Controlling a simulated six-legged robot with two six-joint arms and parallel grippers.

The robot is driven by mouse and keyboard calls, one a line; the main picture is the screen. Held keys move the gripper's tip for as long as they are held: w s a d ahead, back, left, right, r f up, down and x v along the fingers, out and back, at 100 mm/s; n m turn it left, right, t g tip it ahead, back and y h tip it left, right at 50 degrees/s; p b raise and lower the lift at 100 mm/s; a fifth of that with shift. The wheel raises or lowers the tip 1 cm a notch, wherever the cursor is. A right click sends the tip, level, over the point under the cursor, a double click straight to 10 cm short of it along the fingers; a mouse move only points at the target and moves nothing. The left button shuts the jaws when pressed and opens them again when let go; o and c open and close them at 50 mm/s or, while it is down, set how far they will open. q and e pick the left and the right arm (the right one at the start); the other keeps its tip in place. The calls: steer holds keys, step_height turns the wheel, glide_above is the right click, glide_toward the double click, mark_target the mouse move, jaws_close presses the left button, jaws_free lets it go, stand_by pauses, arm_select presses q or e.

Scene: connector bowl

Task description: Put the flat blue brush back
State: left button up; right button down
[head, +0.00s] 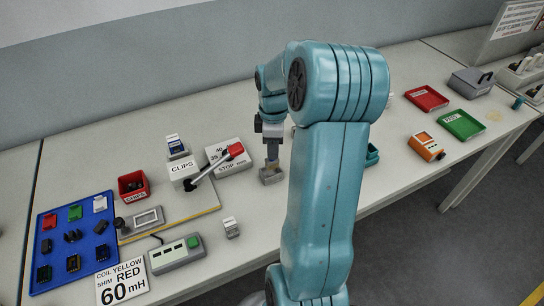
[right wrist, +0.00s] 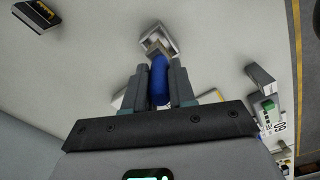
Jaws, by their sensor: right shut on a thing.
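My right gripper (right wrist: 161,88) is shut on the blue brush (right wrist: 159,78), whose blue handle shows between the two fingers in the right wrist view. A grey part at the brush's far end meets a small open grey block (right wrist: 168,36); I cannot tell whether it is inside the block or just above it. In the head view, the right gripper (head: 272,136) points down over the same small grey block (head: 271,177) on the table. My teal right arm fills the middle of that view. My left gripper is not in view.
A white clips block (head: 182,170) and a stop unit with a red-ended lever (head: 235,149) stand left of the gripper. A red bin (head: 133,186) and a blue tray (head: 60,225) of connectors lie farther left. Red (head: 426,98) and green (head: 461,125) trays are at right.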

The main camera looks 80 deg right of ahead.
steer(key=f, duration=0.4)
steer(key=shift+w+d+f, duration=0.1)
steer(key=shift+w+f, duration=0.2)
steer(key=shift+s+r, duration=0.15)
steer(key=shift+s, duration=0.05)
steer(key=shift+w+f, duration=0.15)
steer(key=shift+f, duration=0.05)
steer(key=c, duration=0.9)
jaws_free()
steer(key=shift+c, duration=0.2)
steer(key=shift+r, duration=0.15)
